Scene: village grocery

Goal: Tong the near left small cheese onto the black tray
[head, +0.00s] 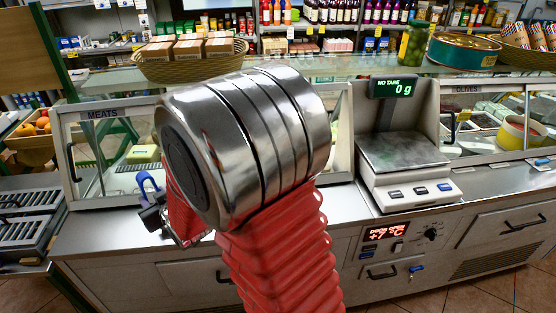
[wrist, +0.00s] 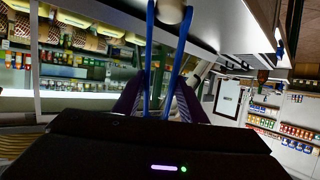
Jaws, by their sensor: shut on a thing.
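My gripper (wrist: 159,92) is shut on a pair of blue tongs (wrist: 150,50) in the wrist view, its purple fingers on either side of them. The tong arms run away from me to a pale round thing (wrist: 170,12) at the top edge, which looks like a small cheese between their tips. Whether they grip it firmly I cannot tell. In the head view, my gripper (head: 170,218) is partly hidden behind my arm, with a bit of the blue tongs (head: 148,184) showing. I cannot make out the black tray or other small cheeses; my arm covers the middle of the counter.
A glass case marked MEATS (head: 105,150) stands behind my gripper. A scale (head: 402,160) reading 0 g stands to the right, with an OLIVES case (head: 480,120) beyond it. A basket of boxes (head: 190,68) sits on top of the glass. The steel counter front (head: 105,228) is clear.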

